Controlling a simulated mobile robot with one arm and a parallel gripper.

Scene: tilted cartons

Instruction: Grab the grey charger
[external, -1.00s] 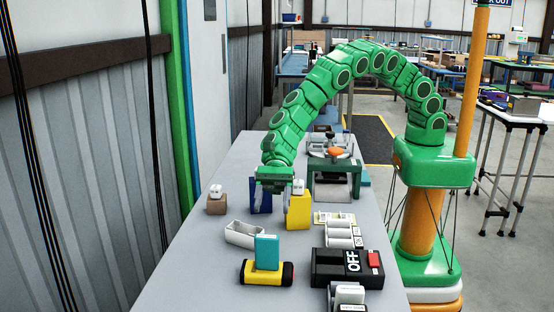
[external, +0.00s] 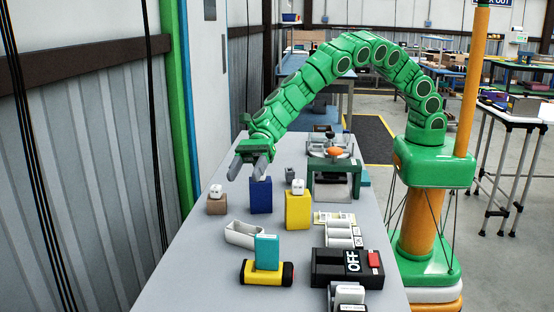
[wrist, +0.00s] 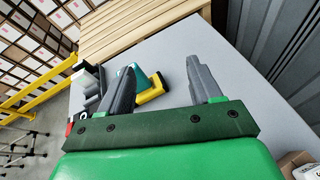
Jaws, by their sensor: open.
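A small grey block, which looks like the grey charger (external: 289,174), stands behind and between the blue carton (external: 261,198) and the yellow carton (external: 298,211) in the external view. I cannot tell what it rests on. My gripper (external: 247,175) is open, left of the grey block, with one fingertip overlapping the top of the blue carton in the picture. White chargers sit on the yellow carton (external: 298,186) and on the brown carton (external: 215,191). In the wrist view my gripper (wrist: 160,68) is open with nothing between its fingers; I cannot make out the grey charger there.
A white open tray (external: 244,234), a teal block (external: 267,252) on a yellow-and-black piece and a black OFF box (external: 347,267) stand toward the near end. A green-framed fixture (external: 334,180) stands to the right. The wall runs along the left.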

